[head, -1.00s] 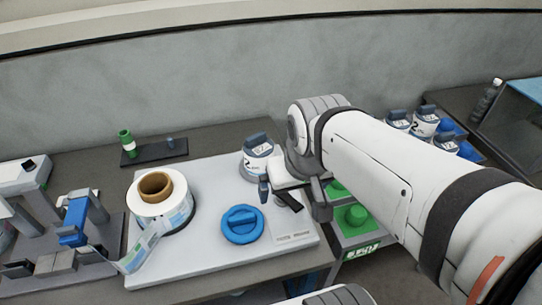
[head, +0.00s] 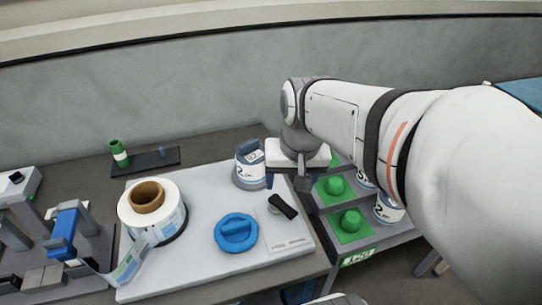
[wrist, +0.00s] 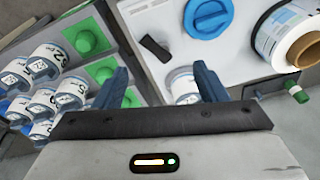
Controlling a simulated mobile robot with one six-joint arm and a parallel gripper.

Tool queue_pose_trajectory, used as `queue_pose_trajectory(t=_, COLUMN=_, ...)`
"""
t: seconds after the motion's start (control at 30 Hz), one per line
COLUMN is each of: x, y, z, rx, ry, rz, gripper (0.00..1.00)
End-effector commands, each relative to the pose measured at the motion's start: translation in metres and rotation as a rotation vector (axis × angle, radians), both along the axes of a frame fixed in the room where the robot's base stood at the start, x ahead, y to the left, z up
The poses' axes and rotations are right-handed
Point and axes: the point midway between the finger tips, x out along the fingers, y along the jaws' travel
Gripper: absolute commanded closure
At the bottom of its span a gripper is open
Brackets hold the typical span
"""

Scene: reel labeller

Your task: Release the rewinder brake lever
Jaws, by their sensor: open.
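The brake lever appears to be the short black bar (head: 283,206) on a small pale plate at the right of the white machine top. It lies slanted, running from upper left to lower right. My gripper (head: 286,182) is open and empty, above and just behind the lever in the head view. In the wrist view the black lever (wrist: 155,48) lies beyond the open fingers (wrist: 160,72), with nothing between the jaws touching it. A blue round knob (head: 236,232) sits left of the lever. The white label reel (head: 166,222) with a brown core is further left.
A labelled bottle (head: 250,167) with a grey cap stands close behind the lever, beside my gripper. Green pads with knobs (head: 350,221) are on a shelf unit at the right. Several bottles (wrist: 45,65) crowd there. A green-and-white cylinder (head: 118,152) stands at the back left.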

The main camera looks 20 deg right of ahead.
Motion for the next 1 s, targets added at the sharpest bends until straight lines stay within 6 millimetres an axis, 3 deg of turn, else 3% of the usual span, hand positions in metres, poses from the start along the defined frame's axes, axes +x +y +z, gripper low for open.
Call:
queue_pose_trajectory(t=0.2, x=0.045, y=-0.032, z=-0.027, rx=0.08, ry=0.12, rz=-0.274, gripper=0.52)
queue_pose_trajectory(t=0.5, x=0.096, y=-0.087, z=-0.075, rx=0.179, ry=0.275, rz=-0.639, gripper=0.77)
queue_pose_trajectory(t=0.8, x=0.12, y=-0.126, z=-0.11, rx=0.237, ry=0.369, rz=-0.86, gripper=1.0)
queue_pose_trajectory(t=1.0, x=0.123, y=-0.131, z=-0.115, rx=0.244, ry=0.381, rz=-0.891, gripper=1.0)
